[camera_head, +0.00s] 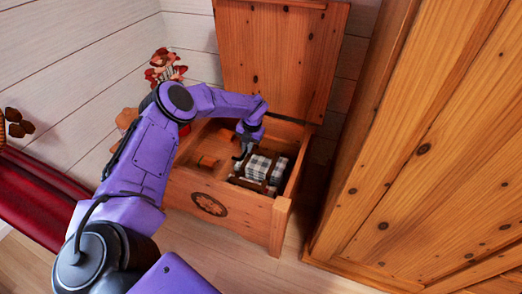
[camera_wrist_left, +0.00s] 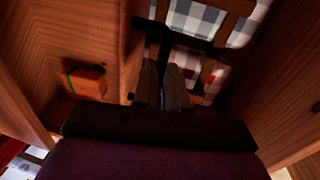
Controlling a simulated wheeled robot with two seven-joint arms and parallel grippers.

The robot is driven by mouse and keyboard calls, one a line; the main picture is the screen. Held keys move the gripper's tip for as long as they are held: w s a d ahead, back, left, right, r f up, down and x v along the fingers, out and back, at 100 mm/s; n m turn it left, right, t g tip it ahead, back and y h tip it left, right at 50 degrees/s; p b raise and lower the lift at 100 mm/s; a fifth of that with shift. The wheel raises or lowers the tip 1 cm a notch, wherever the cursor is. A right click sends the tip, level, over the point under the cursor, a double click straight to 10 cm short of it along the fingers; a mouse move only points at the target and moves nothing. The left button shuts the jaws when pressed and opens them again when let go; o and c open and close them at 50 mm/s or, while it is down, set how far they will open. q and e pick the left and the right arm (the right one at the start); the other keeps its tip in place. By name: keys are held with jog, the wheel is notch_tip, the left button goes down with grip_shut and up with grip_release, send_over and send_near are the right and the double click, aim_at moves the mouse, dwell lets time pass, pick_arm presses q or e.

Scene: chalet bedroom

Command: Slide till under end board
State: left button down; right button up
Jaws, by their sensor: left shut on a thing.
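The open wooden chest (camera_head: 222,190) stands against the wall, its lid upright behind. Inside at the right is the till (camera_head: 238,182), a wooden tray or frame with checked cloth bundles (camera_head: 258,166); its wooden bars (camera_wrist_left: 235,18) and the cloth (camera_wrist_left: 195,18) show in the left wrist view. My left gripper (camera_head: 241,154) reaches down into the chest at the till's left side. In the left wrist view its dark fingers (camera_wrist_left: 162,88) are close together, shut on what looks like the till's edge; the grip itself is dark and mostly hidden. I cannot tell which board is the end board. My right gripper is not in view.
A small orange-brown wooden block (camera_head: 207,160) lies in the left part of the chest; its green band shows in the left wrist view (camera_wrist_left: 85,80). The raised lid (camera_head: 278,60) stands behind. A large wooden cabinet (camera_head: 420,150) is close on the right.

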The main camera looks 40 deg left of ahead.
pick_arm(q)
jog(key=b, duration=0.4)
send_over(217, 149)
jog(key=shift+f, duration=0.15)
jog(key=shift+s+a+r+b, duration=0.2)
jog(key=shift+a+b, duration=0.2)
jog(key=shift+a, duration=0.35)
jog(key=shift+a, duration=0.1)
jog(key=c, duration=1.2)
grip_release()
jog(key=shift+s, duration=0.1)
jog(key=shift+o, duration=0.2)
jog(key=shift+r, duration=0.1)
notch_tip(217, 149, up, 10)
jog(key=d+p, duration=0.2)
jog(key=p, duration=0.1)
jog(key=shift+w, duration=0.25)
jog(key=shift+r, duration=0.1)
